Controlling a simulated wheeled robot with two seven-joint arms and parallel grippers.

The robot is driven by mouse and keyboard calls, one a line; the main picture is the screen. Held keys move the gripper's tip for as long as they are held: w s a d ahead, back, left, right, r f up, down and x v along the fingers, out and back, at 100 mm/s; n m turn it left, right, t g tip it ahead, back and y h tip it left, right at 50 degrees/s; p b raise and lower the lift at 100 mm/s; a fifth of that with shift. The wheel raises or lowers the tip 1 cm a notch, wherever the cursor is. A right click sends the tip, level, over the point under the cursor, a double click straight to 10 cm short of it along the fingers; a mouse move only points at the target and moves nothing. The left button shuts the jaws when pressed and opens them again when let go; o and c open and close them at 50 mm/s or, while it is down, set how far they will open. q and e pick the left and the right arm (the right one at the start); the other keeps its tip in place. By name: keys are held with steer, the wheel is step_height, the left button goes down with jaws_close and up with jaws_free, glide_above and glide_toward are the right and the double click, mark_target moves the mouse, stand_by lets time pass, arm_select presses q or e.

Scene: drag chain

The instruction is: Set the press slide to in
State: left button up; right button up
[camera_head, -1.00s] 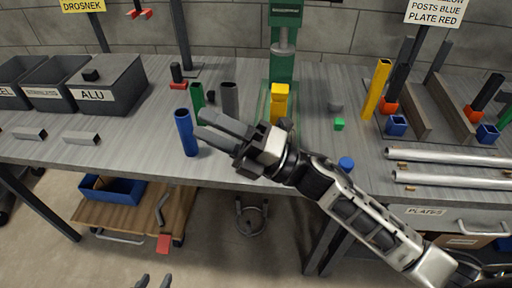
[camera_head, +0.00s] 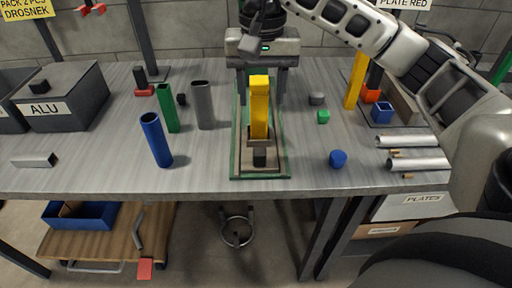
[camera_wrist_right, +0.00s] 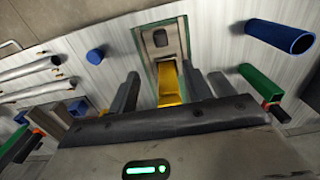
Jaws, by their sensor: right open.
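The press has a green-edged base (camera_head: 233,170) running front to back at the middle of the table. Its slide (camera_head: 246,158), a brownish plate with a dark knob (camera_head: 260,157), lies at the front end of this base. A yellow upright piece (camera_head: 259,108) stands just behind the knob. My right gripper (camera_head: 262,85) points down over the press, open, its fingers to either side of the yellow piece's top. In the right wrist view the yellow piece (camera_wrist_right: 170,82) shows between the spread fingers (camera_wrist_right: 172,92), with the slide (camera_wrist_right: 160,40) beyond. The press's rear is hidden behind my right gripper.
A blue tube (camera_head: 155,140), a green one (camera_head: 168,108) and a grey one (camera_head: 203,105) stand left of the press. Metal tubes (camera_head: 412,141) lie at the right.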

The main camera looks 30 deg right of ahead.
mark_target(260, 150)
step_height(260, 150, down, 14)
steer(key=shift+a+f, duration=0.1)
stand_by(0.4)
jaws_close()
